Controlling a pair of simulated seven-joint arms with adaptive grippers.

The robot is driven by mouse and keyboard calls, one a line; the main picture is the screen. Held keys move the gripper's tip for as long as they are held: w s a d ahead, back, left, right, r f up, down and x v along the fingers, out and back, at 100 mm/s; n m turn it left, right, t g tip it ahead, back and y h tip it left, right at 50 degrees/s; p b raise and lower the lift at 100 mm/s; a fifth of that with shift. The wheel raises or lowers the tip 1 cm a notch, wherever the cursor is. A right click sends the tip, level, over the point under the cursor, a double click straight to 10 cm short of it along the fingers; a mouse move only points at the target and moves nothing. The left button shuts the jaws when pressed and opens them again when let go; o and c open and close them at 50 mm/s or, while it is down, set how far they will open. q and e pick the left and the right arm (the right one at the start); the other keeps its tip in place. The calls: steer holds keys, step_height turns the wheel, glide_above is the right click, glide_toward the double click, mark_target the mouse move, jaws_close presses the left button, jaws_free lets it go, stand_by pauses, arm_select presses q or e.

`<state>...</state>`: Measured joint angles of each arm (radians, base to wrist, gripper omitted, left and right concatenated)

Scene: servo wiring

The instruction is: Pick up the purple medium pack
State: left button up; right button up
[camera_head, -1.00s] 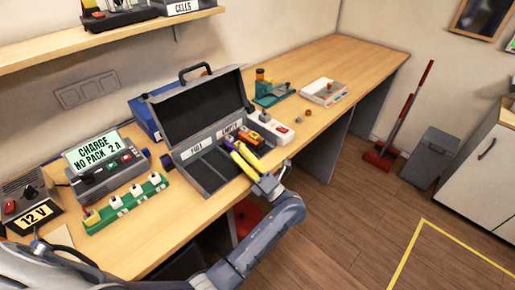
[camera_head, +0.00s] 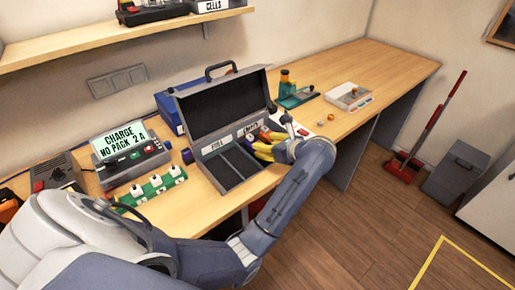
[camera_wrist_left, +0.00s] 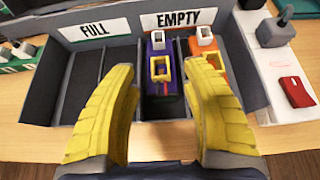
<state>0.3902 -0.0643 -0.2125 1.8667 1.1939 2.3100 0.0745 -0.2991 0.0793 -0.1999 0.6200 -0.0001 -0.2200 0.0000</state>
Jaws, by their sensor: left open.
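The purple pack (camera_wrist_left: 161,90), with a yellow loop and a white top piece, lies in a compartment under the EMPTY label (camera_wrist_left: 179,20) of the grey case (camera_head: 228,186). My left gripper (camera_wrist_left: 157,128) is open, with its yellow fingers on either side of the purple pack's near end in the wrist view. Contact with the pack cannot be told. In the head view my left gripper (camera_head: 262,152) is over the right part of the case and hides much of the pack. My right gripper is not in view.
An orange pack (camera_wrist_left: 206,69) sits right beside the purple one, close to the right finger. The compartments under the FULL label (camera_wrist_left: 93,29) look empty. A white unit with a red switch (camera_wrist_left: 295,92) stands right of the case. The case lid (camera_head: 225,107) stands open behind.

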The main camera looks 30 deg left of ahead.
arm_select(q)
steer(key=shift+x, duration=2.6)
jaws_close()
